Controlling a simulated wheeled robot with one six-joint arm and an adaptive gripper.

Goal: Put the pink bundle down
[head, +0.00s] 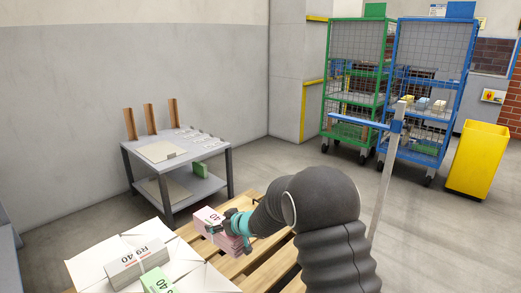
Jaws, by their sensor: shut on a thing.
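The pink bundle (207,218) is a stack of pink paper with a printed label reading 40. It is at or just above the slats of the wooden pallet (265,258); I cannot tell whether it touches them. My gripper (222,227), with teal parts, is shut on the bundle's right side. My dark arm comes in from the lower right and hides part of the pallet. The gripper's fingertips are small and partly hidden.
White wrapped bundles (110,257) and a green bundle (158,281) lie at the pallet's left. A grey table (182,150) with wooden posts stands behind. Green (355,85) and blue (430,90) mesh carts and a yellow bin (478,160) stand at the right. Floor between is open.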

